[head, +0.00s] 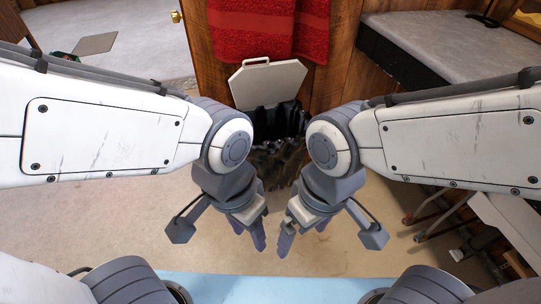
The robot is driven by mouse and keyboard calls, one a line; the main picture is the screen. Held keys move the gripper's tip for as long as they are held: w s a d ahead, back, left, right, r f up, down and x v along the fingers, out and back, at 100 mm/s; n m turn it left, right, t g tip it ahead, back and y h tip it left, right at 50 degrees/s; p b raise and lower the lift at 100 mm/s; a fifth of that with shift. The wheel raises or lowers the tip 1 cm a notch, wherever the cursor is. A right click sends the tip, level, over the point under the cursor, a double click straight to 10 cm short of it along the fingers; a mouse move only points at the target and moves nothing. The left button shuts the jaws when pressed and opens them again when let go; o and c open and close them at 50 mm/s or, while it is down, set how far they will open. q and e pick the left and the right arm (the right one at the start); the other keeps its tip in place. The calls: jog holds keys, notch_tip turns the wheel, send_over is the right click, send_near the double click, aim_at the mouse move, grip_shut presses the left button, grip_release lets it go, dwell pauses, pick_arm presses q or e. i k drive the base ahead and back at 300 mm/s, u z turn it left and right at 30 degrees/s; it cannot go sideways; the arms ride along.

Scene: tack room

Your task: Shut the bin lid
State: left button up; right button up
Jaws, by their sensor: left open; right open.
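The bin (275,163) stands on the floor against the wooden wall, dark and ribbed, partly hidden behind my two wrists. Its pale grey lid (270,86) is raised, tilted up and back toward the wall, with a handle loop (256,62) at its top edge. The dark opening of the bin shows below the lid. My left gripper (258,238) points down in front of the bin, open and empty. My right gripper (284,240) is close beside it on the right, also open and empty. Both are apart from the lid.
A red towel (268,25) hangs on the wall just above and behind the lid. A grey-topped bench or chest (440,45) stands at the back right, and metal-legged furniture (510,215) at the right. The floor (110,235) at the left is clear.

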aim_at(268, 83)
jog(key=z, duration=0.15)
jog(key=k, duration=0.35)
jog(key=u, duration=0.75)
jog(key=i, duration=0.7)
jog(key=z, duration=0.55)
jog(key=i, duration=0.7)
jog(key=z, duration=0.6)
